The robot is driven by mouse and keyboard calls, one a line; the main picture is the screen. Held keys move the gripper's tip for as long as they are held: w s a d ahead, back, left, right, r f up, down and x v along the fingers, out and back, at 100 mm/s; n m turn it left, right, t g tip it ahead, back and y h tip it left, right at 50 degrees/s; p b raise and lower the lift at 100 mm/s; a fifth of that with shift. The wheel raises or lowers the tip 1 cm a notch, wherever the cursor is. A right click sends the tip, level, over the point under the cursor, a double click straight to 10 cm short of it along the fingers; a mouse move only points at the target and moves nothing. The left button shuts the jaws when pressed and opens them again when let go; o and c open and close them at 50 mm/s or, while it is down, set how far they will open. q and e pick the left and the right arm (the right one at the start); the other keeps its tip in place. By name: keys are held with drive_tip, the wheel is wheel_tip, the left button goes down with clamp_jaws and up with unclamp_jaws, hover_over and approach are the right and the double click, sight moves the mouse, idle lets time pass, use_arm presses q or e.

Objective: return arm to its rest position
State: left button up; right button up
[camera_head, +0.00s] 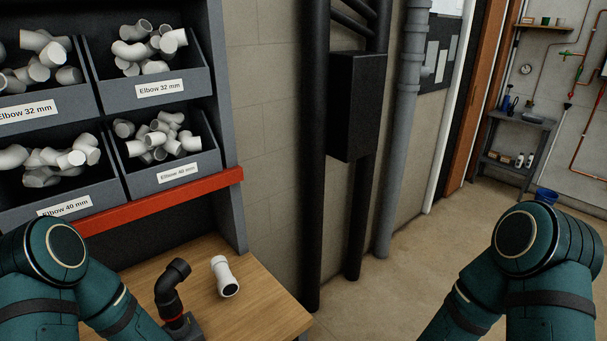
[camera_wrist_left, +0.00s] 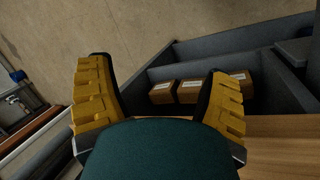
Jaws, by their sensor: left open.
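My left arm comes in at the lower left of the head view, and its gripper is out of that frame. In the left wrist view my left gripper (camera_wrist_left: 158,105) is open, with its two yellow fingers wide apart and nothing between them. Beyond the fingers are a grey shelf or bin and the edge of a wooden surface. My right arm shows at the lower right of the head view; its gripper is not in view.
Grey bins of white elbows (camera_head: 160,138) stand above a wooden bench (camera_head: 250,295). On the bench are a black bent pipe (camera_head: 170,285) and a white fitting (camera_head: 222,275). Brown boxes (camera_wrist_left: 190,91) sit in a grey bin. Black pipes (camera_head: 314,150) stand right of the bench; open floor lies beyond.

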use_arm(q)
drive_tip(key=s+d+f+n, duration=0.2)
drive_tip(key=s+d+f, duration=0.15)
drive_tip(key=s, duration=0.35)
drive_tip(key=w+d+f+m+t+b, duration=0.1)
drive_tip(key=w+f+b, duration=0.4)
drive_tip(key=b, duration=0.5)
drive_tip(key=shift+w+d+f+m+t+y, duration=0.25)
drive_tip(key=shift+w+m+t, duration=0.25)
drive_tip(key=shift+w, duration=0.55)
